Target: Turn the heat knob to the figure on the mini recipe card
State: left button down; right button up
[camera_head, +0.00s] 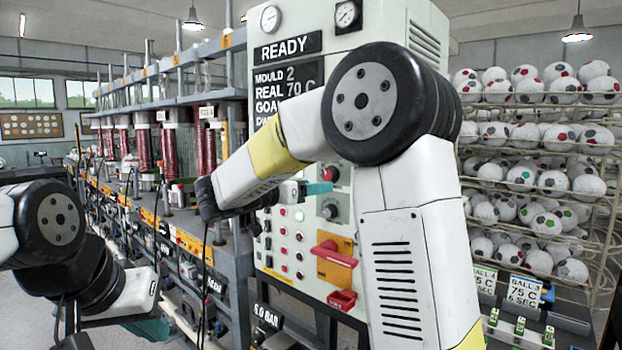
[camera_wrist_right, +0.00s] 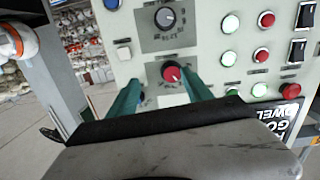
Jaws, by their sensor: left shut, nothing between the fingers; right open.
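The control panel (camera_head: 284,262) stands in the middle of the head view, its display reading READY, MOULD 2 and REAL 70 C. My right arm hides the goal figure. A red round knob (camera_wrist_right: 171,73) lies between the open teal fingers of my right gripper (camera_wrist_right: 160,80); I cannot tell whether they touch it. This knob also shows in the head view (camera_head: 331,174). A grey knob (camera_wrist_right: 165,18) is beside it on the panel. Which knob is heat is unreadable. No card labelled mini is legible. My left gripper (camera_head: 152,331) is shut and empty at lower left.
Two cards (camera_head: 484,281) (camera_head: 524,291) marked BALL and 75 C stand before the ball rack (camera_head: 540,190) at right. A red handle (camera_head: 335,253), buttons and lamps sit lower on the panel. A machine row (camera_head: 170,150) with thread spools stands left.

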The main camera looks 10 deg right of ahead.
aim_at(327, 176)
jog(key=shift+m+t, duration=0.3)
jog(key=shift+t, duration=0.1)
jog(key=w+d, duration=0.1)
jog(key=w, duration=0.1)
jog(key=w+d, duration=0.2)
jog(key=w+d+r, duration=0.1)
jog(key=w, duration=0.1)
jog(key=shift+d, duration=0.2)
